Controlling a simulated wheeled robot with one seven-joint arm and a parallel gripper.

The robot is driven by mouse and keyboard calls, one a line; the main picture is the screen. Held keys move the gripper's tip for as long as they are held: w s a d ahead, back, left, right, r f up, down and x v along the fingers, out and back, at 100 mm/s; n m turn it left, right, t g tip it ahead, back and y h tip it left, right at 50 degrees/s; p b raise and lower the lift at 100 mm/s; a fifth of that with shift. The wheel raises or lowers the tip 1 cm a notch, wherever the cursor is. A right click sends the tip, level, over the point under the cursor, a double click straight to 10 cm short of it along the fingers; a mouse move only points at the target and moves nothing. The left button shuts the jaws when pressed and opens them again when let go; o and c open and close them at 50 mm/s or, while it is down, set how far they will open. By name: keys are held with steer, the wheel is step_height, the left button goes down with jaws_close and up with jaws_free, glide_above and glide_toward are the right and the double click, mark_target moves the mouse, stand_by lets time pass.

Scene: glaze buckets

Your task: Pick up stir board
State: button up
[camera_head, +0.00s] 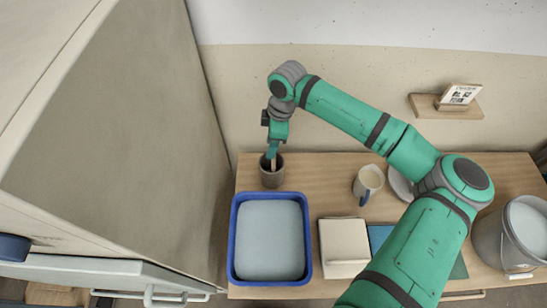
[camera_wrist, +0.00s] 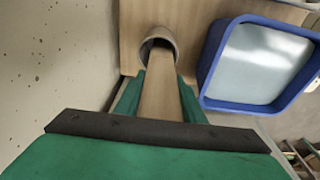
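The stir board is a flat, light wooden strip (camera_wrist: 160,95) that stands in a brown pot in the wrist view. Its lower end is inside the pot and hidden. A small part of the board (camera_head: 273,164) shows above the pot in the head view. My gripper (camera_wrist: 160,78) is above the pot, pointing down. Its green fingers lie along both sides of the board, with no clear gap, so it looks shut on it. The gripper also shows in the head view (camera_head: 272,152). The brown pot (camera_head: 271,180) stands upright at the table's back left.
A blue basin (camera_head: 233,240) with pale contents sits just in front of the pot. A mug (camera_head: 369,180), a plate (camera_head: 399,184), a pale box (camera_head: 343,245) and a bucket (camera_head: 492,240) stand to the right.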

steer(key=shift+c, duration=1)
step_height(320, 180, up, 20)
stand_by(0.3)
steer(key=shift+w, duration=0.1)
steer(key=shift+a, duration=0.1)
steer(key=shift+d, duration=0.25)
